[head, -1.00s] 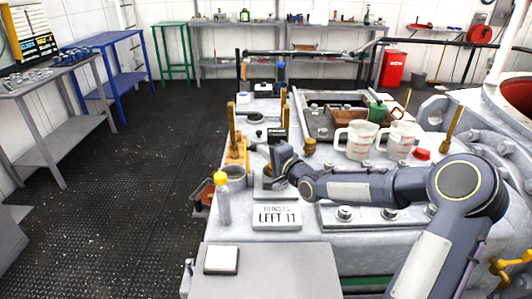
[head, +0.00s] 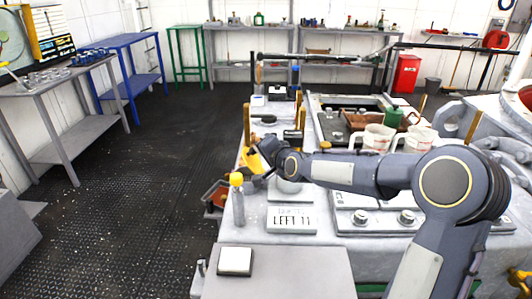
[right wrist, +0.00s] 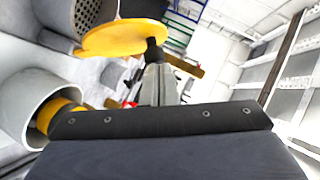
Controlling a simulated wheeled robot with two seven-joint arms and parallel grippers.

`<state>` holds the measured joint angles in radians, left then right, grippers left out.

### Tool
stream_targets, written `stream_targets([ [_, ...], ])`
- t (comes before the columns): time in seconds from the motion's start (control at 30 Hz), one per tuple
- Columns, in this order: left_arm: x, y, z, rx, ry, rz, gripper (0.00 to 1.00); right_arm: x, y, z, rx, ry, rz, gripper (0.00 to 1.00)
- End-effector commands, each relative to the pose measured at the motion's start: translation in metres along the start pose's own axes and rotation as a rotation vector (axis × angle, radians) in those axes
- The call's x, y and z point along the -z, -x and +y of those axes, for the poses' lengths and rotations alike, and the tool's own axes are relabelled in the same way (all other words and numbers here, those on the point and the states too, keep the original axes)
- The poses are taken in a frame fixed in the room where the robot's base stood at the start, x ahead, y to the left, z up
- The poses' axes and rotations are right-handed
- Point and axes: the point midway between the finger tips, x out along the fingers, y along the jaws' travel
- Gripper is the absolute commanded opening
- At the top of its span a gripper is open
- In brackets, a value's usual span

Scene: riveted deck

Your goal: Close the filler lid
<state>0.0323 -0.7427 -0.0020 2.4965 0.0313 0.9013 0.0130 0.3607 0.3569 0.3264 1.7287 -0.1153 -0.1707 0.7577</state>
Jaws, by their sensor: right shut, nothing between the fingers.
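The yellow round lid (right wrist: 122,38) stands out beside a perforated metal strainer (right wrist: 95,10) in the right wrist view. In the head view the yellow lid (head: 253,161) shows partly behind my right gripper. My right gripper (right wrist: 154,50) is shut and empty, its dark tips at the lid's right edge. They look touching or very close; I cannot tell which. A wide pale pipe mouth (right wrist: 42,105) with a yellow part inside is at the left of the right wrist view. My right arm hides part of the filler area in the head view. My left gripper is not in view.
A yellow-capped bottle (head: 238,200) and a plate marked LEFT 11 (head: 291,219) stand in front of the gripper. Upright brass posts (head: 247,125) rise behind it. White jugs (head: 376,139) are at right. The dark floor (head: 150,190) at left is clear.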

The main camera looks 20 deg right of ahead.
Motion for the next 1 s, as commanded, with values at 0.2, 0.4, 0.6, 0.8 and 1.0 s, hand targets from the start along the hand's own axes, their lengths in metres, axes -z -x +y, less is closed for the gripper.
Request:
stream_targets([
  [0.2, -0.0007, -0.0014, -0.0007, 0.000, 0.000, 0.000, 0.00, -0.0058, -0.0041, -0.0030, 0.000, -0.001, -0.001, 0.00],
  [0.4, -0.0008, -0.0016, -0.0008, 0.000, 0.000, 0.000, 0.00, -0.0074, -0.0051, -0.0041, 0.001, 0.000, -0.001, 0.00],
  [0.6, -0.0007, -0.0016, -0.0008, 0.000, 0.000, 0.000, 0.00, -0.0072, -0.0051, -0.0040, 0.001, -0.001, 0.000, 0.00],
  [0.8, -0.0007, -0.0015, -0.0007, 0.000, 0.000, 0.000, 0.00, -0.0071, -0.0050, -0.0042, 0.001, -0.001, 0.000, 0.00],
  [1.0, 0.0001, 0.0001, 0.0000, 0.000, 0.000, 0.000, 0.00, -0.0054, -0.0025, -0.0097, 0.003, 0.000, 0.000, 0.00],
])
